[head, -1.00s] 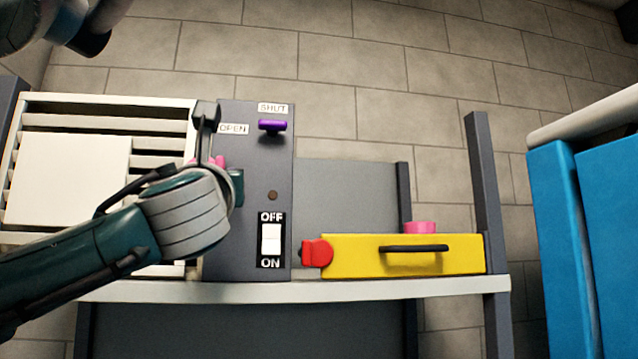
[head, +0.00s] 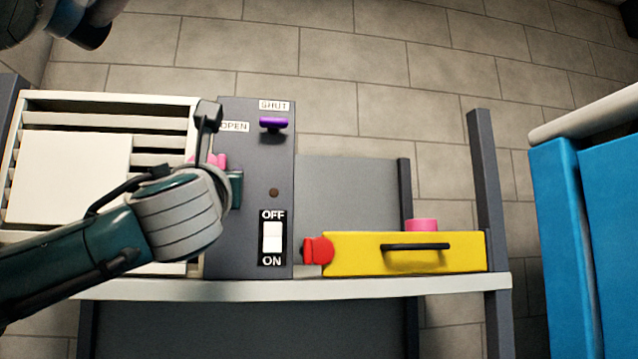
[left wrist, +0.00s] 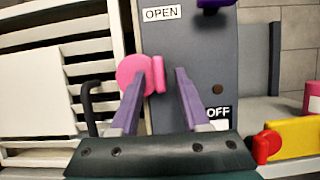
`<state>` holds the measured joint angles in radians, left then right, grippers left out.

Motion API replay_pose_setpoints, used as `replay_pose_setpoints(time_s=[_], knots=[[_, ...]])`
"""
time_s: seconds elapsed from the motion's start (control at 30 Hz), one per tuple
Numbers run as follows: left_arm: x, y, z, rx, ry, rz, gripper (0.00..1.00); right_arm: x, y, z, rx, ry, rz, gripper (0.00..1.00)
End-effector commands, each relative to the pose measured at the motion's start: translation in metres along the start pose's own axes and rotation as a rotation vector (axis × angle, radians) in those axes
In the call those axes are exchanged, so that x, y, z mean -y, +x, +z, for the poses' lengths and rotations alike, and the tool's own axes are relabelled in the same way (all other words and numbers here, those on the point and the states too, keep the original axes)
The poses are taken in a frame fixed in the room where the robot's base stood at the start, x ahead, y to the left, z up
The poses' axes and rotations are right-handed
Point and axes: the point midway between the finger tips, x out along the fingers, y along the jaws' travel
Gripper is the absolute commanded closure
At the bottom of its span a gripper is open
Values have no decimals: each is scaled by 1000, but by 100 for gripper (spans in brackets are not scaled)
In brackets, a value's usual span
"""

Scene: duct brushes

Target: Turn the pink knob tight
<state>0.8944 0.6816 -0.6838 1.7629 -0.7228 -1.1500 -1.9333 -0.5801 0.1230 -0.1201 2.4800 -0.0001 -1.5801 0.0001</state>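The pink knob (left wrist: 133,72) is a round disc with a raised grip bar, on the left edge of the dark grey panel in the left wrist view. In the head view only pink bits of the knob (head: 221,159) show; my left wrist hides the rest. My left gripper (left wrist: 169,66) has its two fingers apart, pointing at the panel. The left finger overlaps the knob's disc, and the grip bar shows just right of that fingertip. A gap shows between the bar and the right finger. I cannot tell whether either finger touches the knob. My right gripper is not in view.
The grey panel (head: 250,185) also carries a purple handle (head: 273,124) near OPEN and SHUT labels, and an OFF/ON switch (head: 272,238). A white slatted grille (head: 100,122) stands left. A yellow drawer (head: 350,255) with a red knob (head: 318,250) is right.

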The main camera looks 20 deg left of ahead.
Motion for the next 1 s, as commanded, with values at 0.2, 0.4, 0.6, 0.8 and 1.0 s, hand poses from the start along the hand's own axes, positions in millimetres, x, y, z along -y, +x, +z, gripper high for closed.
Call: replay_pose_setpoints(time_s=[0.2, 0.4, 0.6, 0.8, 1.0], knots=[[0, -3, -1, 1, -1, 1, 54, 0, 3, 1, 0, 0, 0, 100], [0, -31, -6, 2, -4, -2, 54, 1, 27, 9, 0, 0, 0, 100], [1, -71, -6, 2, -6, -3, 54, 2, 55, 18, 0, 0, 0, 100], [0, -95, -3, 1, -3, -1, 54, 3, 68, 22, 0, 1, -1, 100], [0, -100, 0, 0, 0, 0, 54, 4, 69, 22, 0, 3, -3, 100]])
